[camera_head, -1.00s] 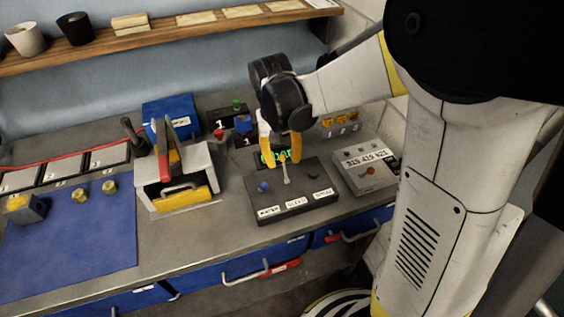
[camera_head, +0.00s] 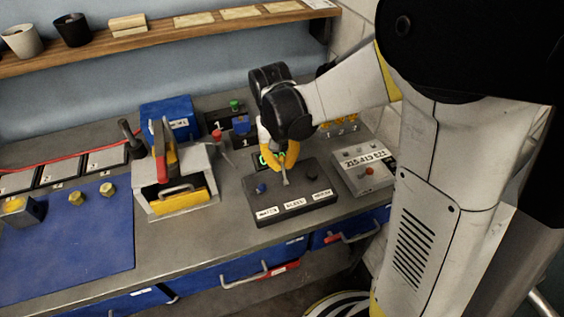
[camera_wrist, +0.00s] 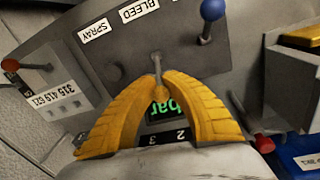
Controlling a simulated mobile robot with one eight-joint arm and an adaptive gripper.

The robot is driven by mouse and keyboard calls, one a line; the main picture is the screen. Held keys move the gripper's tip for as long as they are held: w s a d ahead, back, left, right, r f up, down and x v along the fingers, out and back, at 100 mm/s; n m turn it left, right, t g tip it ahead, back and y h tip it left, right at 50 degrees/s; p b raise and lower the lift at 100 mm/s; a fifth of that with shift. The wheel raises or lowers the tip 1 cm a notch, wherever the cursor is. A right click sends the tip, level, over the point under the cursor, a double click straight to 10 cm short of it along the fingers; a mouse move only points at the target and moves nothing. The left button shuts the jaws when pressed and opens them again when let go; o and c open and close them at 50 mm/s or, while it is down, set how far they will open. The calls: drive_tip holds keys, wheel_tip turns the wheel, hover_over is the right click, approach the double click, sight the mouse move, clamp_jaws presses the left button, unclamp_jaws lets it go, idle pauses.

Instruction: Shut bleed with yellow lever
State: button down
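The grey control box (camera_head: 290,205) stands on the bench with several white labels along its front. In the wrist view the BLEED label (camera_wrist: 138,9) and SPRAY label (camera_wrist: 97,30) can be read. The yellow lever's metal stem (camera_wrist: 157,68) rises from the middle of the box, in line with BLEED. Its yellow tip (camera_wrist: 161,93) shows between my fingertips. My gripper (camera_head: 283,172), with yellow fingers, is closed in on the lever tip from both sides; it also shows in the wrist view (camera_wrist: 161,90). The fingers partly hide the tip.
A blue-knobbed lever (camera_wrist: 213,10) stands on the same box beside the yellow one. A green-lit display (camera_wrist: 160,110) is behind my fingers. A grey box with a red knob (camera_head: 368,171) is at right. A grey-and-yellow machine (camera_head: 180,203) stands at left.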

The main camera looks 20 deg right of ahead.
drive_tip(key=t, duration=0.1)
drive_tip(key=s+t, duration=0.1)
drive_tip(key=t, duration=0.1)
drive_tip(key=shift+s+r, duration=0.2)
drive_tip(key=shift+r, duration=0.15)
drive_tip(key=s+t, duration=0.1)
drive_tip(key=t, duration=0.1)
drive_tip(key=shift+s+t, duration=0.15)
drive_tip(key=shift+t, duration=0.15)
drive_tip(key=s+t+b, duration=0.1)
drive_tip(key=t+b, duration=0.2)
drive_tip(key=shift+s+f+t, duration=0.3)
drive_tip(key=shift+s, duration=0.05)
drive_tip(key=t+b, duration=0.1)
drive_tip(key=b, duration=0.1)
drive_tip(key=s+t+b, duration=0.1)
drive_tip(key=b, duration=0.1)
drive_tip(key=shift+f+m+t, duration=0.1)
drive_tip(key=shift+m+t, duration=0.2)
drive_tip(key=shift+s, duration=0.1)
drive_tip(key=c, duration=1.4)
unclamp_jaws()
drive_tip(key=shift+s, duration=0.1)
